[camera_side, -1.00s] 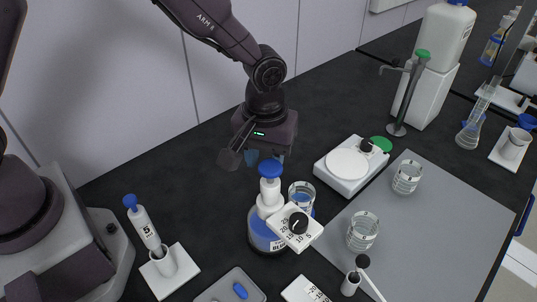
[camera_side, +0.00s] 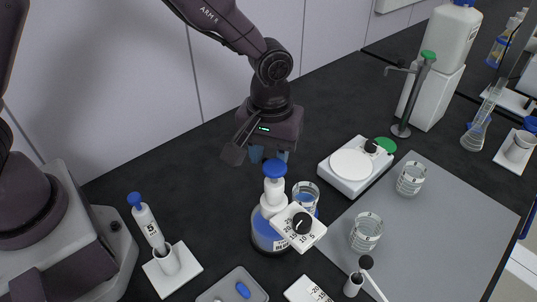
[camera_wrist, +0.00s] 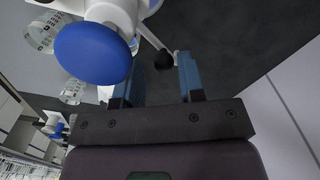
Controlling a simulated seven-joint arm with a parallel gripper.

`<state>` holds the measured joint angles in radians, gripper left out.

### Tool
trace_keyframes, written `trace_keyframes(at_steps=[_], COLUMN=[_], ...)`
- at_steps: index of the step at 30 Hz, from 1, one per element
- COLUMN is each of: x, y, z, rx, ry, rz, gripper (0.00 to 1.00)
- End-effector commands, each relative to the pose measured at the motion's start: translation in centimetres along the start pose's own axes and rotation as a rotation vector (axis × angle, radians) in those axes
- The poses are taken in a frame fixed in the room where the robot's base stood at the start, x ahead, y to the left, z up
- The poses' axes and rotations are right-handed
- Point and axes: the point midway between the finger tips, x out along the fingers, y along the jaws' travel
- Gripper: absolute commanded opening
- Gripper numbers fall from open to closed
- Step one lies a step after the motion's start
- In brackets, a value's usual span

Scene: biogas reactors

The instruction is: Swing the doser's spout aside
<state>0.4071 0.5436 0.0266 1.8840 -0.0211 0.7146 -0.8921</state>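The doser has a blue knob (camera_side: 274,169), a white pump body and a dial plate (camera_side: 299,226), on a bottle (camera_side: 266,233) of blue liquid. In the wrist view its blue knob (camera_wrist: 93,53) fills the upper left. A thin white spout (camera_wrist: 150,36) runs from the pump body to a black tip (camera_wrist: 163,59). My gripper (camera_side: 269,155) points down just behind the knob in the side view. Its blue fingers (camera_wrist: 162,82) are apart, and the spout's tip appears between them in the wrist view. I cannot tell whether they touch it. The spout is hidden in the side view.
A beaker (camera_side: 305,196) with blue liquid stands right behind the doser. A balance (camera_side: 351,164) and two beakers (camera_side: 366,232) are to the right. A pipette stand (camera_side: 172,268) is at left, a small tray (camera_side: 232,288) in front. Dark bench is clear left of my gripper.

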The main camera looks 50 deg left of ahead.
Motion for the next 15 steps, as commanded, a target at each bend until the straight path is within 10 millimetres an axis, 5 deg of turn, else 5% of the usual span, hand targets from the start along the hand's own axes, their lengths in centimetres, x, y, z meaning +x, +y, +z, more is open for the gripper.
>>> trace_keyframes(at_steps=[15], x=[-6.1], y=[0.0], z=[0.0], rx=[0.001], ry=[0.002], rz=[0.002], gripper=[0.36])
